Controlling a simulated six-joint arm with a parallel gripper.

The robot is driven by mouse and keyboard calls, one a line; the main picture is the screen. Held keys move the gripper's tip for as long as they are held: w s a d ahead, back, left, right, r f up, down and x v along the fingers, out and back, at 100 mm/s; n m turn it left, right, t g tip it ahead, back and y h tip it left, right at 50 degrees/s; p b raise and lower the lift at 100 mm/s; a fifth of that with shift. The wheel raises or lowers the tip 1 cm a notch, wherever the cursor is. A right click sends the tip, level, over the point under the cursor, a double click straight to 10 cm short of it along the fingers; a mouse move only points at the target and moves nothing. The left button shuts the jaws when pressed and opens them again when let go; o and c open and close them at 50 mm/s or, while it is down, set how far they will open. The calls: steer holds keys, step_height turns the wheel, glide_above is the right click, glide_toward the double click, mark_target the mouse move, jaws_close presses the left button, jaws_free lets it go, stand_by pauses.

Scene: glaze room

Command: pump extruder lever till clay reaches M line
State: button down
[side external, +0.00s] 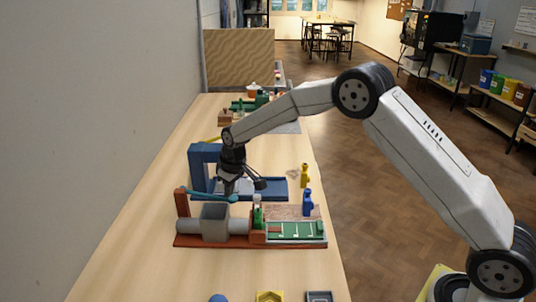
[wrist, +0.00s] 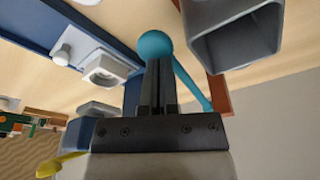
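The extruder has a grey barrel (side external: 188,227), a grey hopper (side external: 215,221) and a red-brown base (side external: 215,242). Its teal lever (side external: 204,196) runs from a red-brown post at the left to a round knob. In the wrist view the knob (wrist: 154,44) is just beyond my fingertips. My gripper (side external: 230,192) is above the knob, with its fingers (wrist: 158,65) close together and nothing visible between them. I cannot tell whether they touch the knob. A green marked track (side external: 298,230) lies at the right; a short reddish piece, perhaps clay, is at its left end. Its M line is unreadable.
A blue frame press (side external: 199,170) stands just behind the extruder. A blue bottle (side external: 307,203) and a yellow bottle (side external: 304,176) stand behind the track. A yellow hexagonal dish (side external: 270,297) and a grey tray (side external: 319,297) are at the front. The left table area is clear.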

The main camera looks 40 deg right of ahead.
steer(key=shift+f, duration=0.45)
steer(key=shift+r, duration=0.2)
steer(key=w+v, duration=0.2)
steer(key=v, duration=0.8)
steer(key=shift+a+r, duration=0.2)
stand_by(0.6)
steer(key=shift+f, duration=0.2)
stand_by(0.5)
